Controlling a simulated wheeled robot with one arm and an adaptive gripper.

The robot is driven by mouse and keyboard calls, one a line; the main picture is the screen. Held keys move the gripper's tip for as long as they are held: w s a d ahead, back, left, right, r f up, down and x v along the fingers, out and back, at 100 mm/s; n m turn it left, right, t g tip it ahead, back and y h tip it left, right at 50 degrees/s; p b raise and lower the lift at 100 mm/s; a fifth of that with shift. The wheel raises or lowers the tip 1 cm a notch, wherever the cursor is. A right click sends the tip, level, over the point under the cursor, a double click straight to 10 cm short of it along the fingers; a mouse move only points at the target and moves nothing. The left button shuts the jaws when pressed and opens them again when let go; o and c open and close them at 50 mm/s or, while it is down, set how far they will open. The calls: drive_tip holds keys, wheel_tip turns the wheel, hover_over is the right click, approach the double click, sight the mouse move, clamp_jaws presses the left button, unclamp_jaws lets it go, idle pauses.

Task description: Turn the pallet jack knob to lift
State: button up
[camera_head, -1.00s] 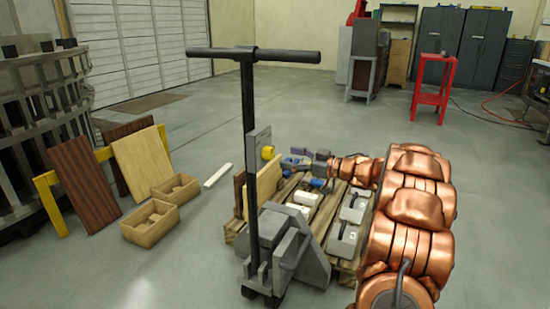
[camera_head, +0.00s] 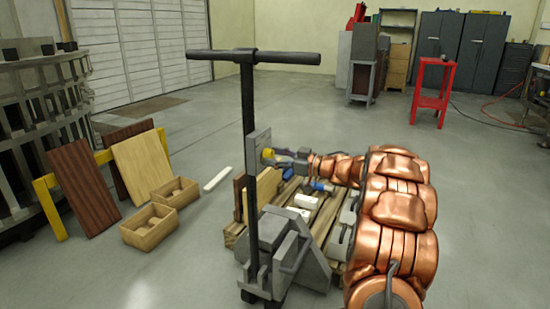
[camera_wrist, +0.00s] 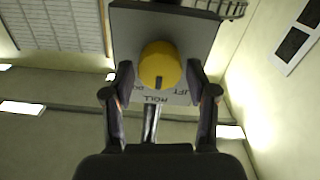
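The round yellow knob (camera_head: 267,154) sits on a grey plate (camera_head: 259,139) fixed to the pallet jack's upright handle post (camera_head: 249,130). In the wrist view the yellow knob (camera_wrist: 160,66) is centred, with a dark mark at its lower edge, above the word ROLL. Lettering that seems to read LIFT is to the right of it on the plate (camera_wrist: 201,30). My gripper (camera_wrist: 160,75) is open, one finger on each side of the knob, with a visible gap on both sides. In the head view my gripper (camera_head: 280,160) is right at the knob.
The pallet jack body (camera_head: 275,235) stands before a loaded wooden pallet (camera_head: 318,222), under my arm. Wooden boxes (camera_head: 150,227) and leaning boards (camera_head: 143,170) are at left. A red stand (camera_head: 430,90) is farther back.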

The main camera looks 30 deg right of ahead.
drive_tip(key=c, duration=0.8)
drive_tip(key=shift+o, duration=0.2)
drive_tip(key=shift+f+n+b, duration=0.1)
drive_tip(key=shift+n+b, duration=2.65)
drive_tip(key=shift+n, duration=2.15)
drive_tip(key=o, duration=1.1)
drive_tip(key=shift+o, duration=0.2)
drive_tip(key=shift+s, duration=0.15)
